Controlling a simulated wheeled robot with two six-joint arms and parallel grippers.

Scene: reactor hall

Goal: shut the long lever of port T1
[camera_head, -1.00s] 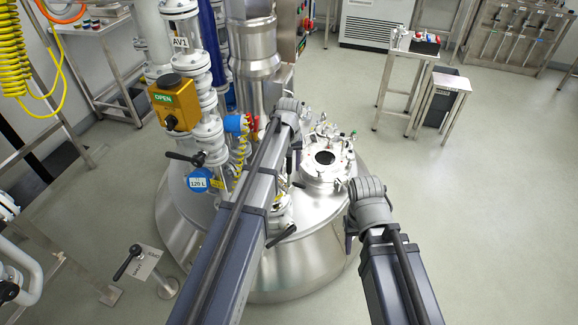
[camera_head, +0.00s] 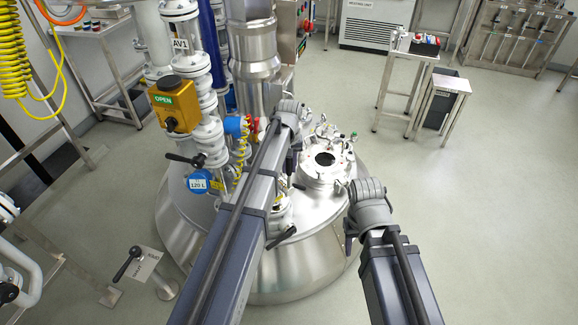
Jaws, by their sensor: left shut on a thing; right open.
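The reactor's steel lid (camera_head: 228,212) lies below my arms. My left gripper (camera_head: 293,176) points down over the lid beside the round manhole (camera_head: 325,160). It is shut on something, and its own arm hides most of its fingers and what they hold. I take the held thing for the long lever, but I cannot see port T1's label. A black lever handle (camera_head: 281,238) shows on the lid just right of my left arm. My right gripper (camera_head: 349,238) is open and empty, pointing down at the lid's right front side.
A pipe column marked AV1 carries a yellow box (camera_head: 174,105) reading OPEN and a black handle (camera_head: 185,159). A black lever on a post (camera_head: 127,263) stands front left. The floor at right (camera_head: 480,210) is clear.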

